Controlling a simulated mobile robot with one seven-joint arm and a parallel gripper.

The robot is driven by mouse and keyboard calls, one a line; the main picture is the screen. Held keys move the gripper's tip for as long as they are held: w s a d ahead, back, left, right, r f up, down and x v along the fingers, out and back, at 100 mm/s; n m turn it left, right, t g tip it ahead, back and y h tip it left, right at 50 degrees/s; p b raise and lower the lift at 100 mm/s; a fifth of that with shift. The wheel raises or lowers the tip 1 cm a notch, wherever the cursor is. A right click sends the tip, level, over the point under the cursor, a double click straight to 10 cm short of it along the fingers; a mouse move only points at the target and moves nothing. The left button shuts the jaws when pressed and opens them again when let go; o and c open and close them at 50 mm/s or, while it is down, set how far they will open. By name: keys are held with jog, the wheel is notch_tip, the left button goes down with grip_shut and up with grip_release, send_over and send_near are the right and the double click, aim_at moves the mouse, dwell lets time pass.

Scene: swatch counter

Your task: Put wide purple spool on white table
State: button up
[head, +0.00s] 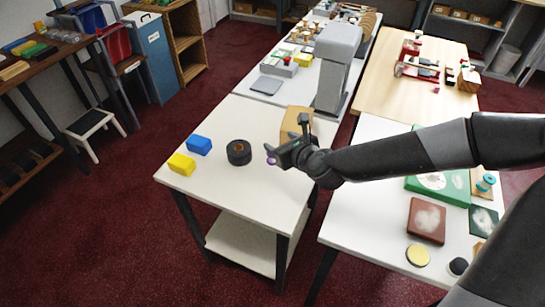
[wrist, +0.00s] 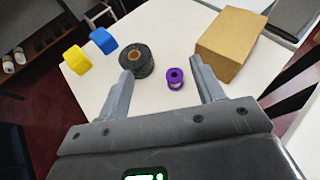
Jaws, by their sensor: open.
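A purple spool (wrist: 175,85) appears to stand on the white table (head: 225,190), between the black spool and the cardboard box. In the head view a small part of the purple spool (head: 271,158) shows beside my gripper, which hides the rest. My gripper (wrist: 162,68) is open and empty. In the wrist view the purple spool shows in the gap between the fingers, nearer the right finger, and neither finger visibly touches it. In the head view my gripper (head: 274,150) is over the right part of the white table.
A cardboard box (wrist: 230,42) stands to the right in the wrist view. The table's front part is clear. A grey column (head: 338,65) rises behind.

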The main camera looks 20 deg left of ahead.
jog(key=s+a+f+n+g+h, duration=0.2)
jog(key=a+f+n+g, duration=0.4)
jog(key=n, duration=0.7)
jog(key=w+r+n+t+h, duration=0.2)
jog(key=w+r+n+h, duration=0.4)
jog(key=n, duration=0.8)
jog(key=shift+h, duration=0.8)
jog(key=f, duration=0.8)
jog(key=shift+w+d+f, duration=0.25)
jog(key=shift+x, duration=2.95)
jog(key=shift+w+d, duration=0.1)
jog(key=shift+w, duration=0.05)
jog(key=shift+r, duration=0.1)
jog(key=c, duration=1.1)
